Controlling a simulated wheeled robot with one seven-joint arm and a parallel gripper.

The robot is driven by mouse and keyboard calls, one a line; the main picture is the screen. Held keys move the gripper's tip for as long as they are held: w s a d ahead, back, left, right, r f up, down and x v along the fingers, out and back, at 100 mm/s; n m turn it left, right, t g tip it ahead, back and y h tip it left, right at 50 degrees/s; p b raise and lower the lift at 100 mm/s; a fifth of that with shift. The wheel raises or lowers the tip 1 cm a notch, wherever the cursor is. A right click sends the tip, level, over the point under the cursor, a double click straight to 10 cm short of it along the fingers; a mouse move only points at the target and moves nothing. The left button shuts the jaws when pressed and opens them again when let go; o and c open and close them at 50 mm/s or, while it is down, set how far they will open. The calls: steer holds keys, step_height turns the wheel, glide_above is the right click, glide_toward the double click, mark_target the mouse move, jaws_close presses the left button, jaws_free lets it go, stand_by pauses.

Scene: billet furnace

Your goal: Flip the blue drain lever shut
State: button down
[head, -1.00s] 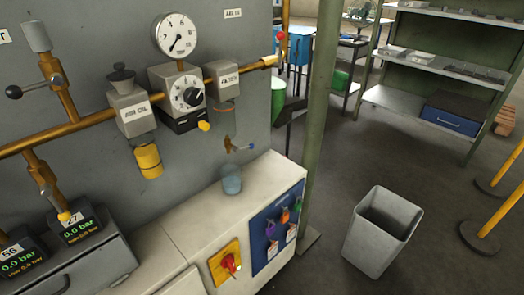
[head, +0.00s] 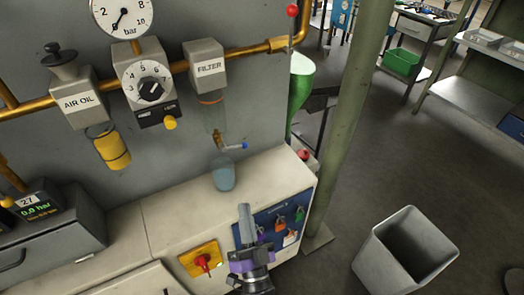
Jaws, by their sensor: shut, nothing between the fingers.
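The blue drain lever (head: 240,146) is a small blue-tipped handle on a brass drain cock (head: 220,140) under the filter bowl (head: 213,115). It points to the right, roughly level. The grey filter housing (head: 206,68), labelled FILTER, sits on the brass pipe above. A bluish translucent cup (head: 223,173) stands on the cabinet top below the drain. My gripper (head: 244,208) is in the lower middle of the head view, below and in front of the lever and apart from it. Its fingers are shut and empty, pointing upward.
The pipe (head: 245,53) also carries the AIR OIL unit (head: 79,100) and a regulator with a gauge (head: 122,18). A green post (head: 350,110) stands to the right. A red switch (head: 202,262) and a padlock board (head: 265,228) are on the cabinet front. A grey bin (head: 405,250) stands on the floor.

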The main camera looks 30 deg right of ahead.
steer(key=d, duration=0.1)
steer(key=m+h+p, duration=0.1)
steer(key=h+p, duration=0.1)
steer(key=p, duration=0.1)
glide_toward(235, 147)
steer(key=w+d+r, duration=0.2)
steer(key=w+d, duration=0.2)
steer(key=w, duration=0.1)
steer(key=shift+d, duration=0.4)
steer(key=shift+d+r+n+t+y+b, duration=0.15)
steer(key=shift+d+r+n+y+b, duration=0.05)
steer(key=shift+r+n+y+b, duration=0.25)
steer(key=shift+d+r+n+t+y+b, duration=0.2)
steer(key=shift+r+n+y+b, duration=0.15)
steer(key=shift+n+b, duration=0.15)
steer(key=shift+f, duration=0.1)
